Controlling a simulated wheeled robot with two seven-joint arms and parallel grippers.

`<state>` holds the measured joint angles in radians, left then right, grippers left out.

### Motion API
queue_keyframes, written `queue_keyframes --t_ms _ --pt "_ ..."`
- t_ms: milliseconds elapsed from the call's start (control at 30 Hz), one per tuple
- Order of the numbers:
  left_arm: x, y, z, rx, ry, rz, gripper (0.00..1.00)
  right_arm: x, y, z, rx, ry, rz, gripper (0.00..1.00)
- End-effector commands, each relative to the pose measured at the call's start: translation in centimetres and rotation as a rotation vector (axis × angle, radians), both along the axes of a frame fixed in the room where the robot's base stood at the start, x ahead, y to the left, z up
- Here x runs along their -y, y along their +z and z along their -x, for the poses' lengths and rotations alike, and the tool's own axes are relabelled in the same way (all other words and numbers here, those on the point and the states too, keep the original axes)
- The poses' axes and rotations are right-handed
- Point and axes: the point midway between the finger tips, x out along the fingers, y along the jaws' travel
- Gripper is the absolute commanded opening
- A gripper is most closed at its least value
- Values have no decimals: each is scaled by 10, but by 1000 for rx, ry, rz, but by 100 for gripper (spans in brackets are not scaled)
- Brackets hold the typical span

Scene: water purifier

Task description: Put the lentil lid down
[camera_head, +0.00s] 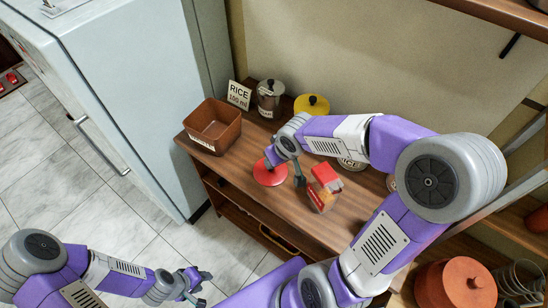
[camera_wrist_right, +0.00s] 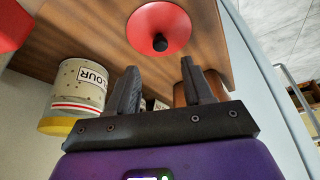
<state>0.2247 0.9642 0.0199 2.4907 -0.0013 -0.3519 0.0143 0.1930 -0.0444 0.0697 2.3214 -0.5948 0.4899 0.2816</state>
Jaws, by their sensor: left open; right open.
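The red lid (camera_head: 270,173) lies on the wooden counter near its front edge. In the right wrist view the red lid (camera_wrist_right: 160,22) shows its black knob, which points toward my right gripper (camera_wrist_right: 158,68). That gripper is open, with nothing between its fingers, and is apart from the lid. In the head view my right gripper (camera_head: 285,172) hangs beside and just over the lid, partly covering it. My left gripper (camera_head: 194,284) is open and empty, low over the tiled floor, away from the counter. I cannot read a lentil label anywhere.
On the counter are a brown bin (camera_head: 213,124), a rice sign (camera_head: 238,95), a dark-lidded canister (camera_head: 269,98), a yellow-lidded canister (camera_head: 312,104) and a red-topped carton (camera_head: 324,187). The flour canister (camera_wrist_right: 80,84) shows in the wrist view. The fridge (camera_head: 135,85) stands left.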

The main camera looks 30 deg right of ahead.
Motion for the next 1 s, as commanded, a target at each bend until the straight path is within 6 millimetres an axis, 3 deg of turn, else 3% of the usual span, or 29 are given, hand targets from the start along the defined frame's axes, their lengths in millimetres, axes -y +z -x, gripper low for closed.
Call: queue_keyframes --t_ms 33,200,833,1000 --pt "0 6 0 0 0 0 43 0 11 3 4 0 1 51" --pt "0 10 0 0 0 0 43 0 24 9 2 1 0 51" --pt "0 11 0 0 0 0 43 0 27 11 0 1 0 51" --pt "0 32 0 0 0 0 43 0 48 11 0 1 0 51"
